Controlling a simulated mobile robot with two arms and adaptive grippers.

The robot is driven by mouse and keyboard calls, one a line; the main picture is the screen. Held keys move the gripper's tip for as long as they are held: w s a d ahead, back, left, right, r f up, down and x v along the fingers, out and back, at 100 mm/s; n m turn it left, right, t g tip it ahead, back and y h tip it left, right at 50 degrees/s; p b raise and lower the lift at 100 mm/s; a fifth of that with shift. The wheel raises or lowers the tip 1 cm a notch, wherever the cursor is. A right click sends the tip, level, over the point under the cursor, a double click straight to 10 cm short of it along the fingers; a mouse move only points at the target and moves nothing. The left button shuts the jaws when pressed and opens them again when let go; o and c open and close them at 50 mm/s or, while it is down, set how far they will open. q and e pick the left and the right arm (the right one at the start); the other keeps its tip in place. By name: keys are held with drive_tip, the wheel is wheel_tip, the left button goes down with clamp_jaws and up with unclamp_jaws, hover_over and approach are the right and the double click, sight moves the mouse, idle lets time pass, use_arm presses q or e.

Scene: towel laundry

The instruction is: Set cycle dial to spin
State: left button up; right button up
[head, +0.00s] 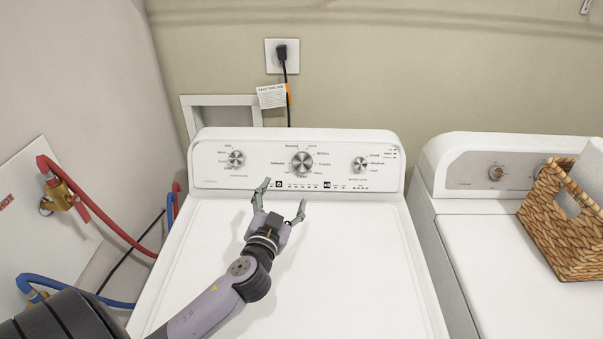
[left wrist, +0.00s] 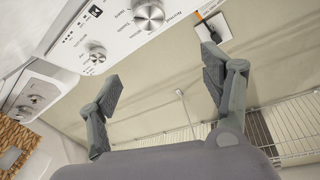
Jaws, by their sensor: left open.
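The washer's control panel (head: 335,178) runs along the back of the white washer (head: 340,260) in the head view. The large middle knob, with cycle words around it, is the cycle dial (head: 302,162). In the left wrist view the cycle dial (left wrist: 149,15) is at the top, beyond the fingers. My left gripper (head: 282,198) is open and empty, in front of and below the dial, apart from it. It also shows in the left wrist view (left wrist: 160,75). The dial's exact pointer setting is too small to read. My right gripper is not in view.
Smaller knobs sit left (head: 236,159) and right (head: 360,164) of the dial. A second machine (head: 490,240) with a wicker basket (head: 560,225) stands at right. Red (head: 110,220) and blue hoses are at left. A plugged-in cord (head: 285,75) hangs behind the washer.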

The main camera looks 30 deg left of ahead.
use_arm(q)
drive_tip(key=f+b, duration=0.1)
drive_tip(key=f, duration=0.1)
drive_tip(key=f+b, duration=0.1)
drive_tip(key=shift+w+a+f+b, duration=0.1)
drive_tip(key=shift+w+f+b, duration=0.1)
drive_tip(key=shift+f+b, duration=0.2)
approach(302, 164)
drive_tip(key=x, duration=0.8)
drive_tip(key=shift+w+a+b, duration=0.15)
drive_tip(key=shift+w+b, duration=0.05)
drive_tip(key=shift+b, duration=0.15)
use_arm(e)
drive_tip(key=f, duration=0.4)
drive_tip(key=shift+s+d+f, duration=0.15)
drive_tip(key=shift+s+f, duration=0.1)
use_arm(q)
drive_tip(key=shift+c, duration=0.5)
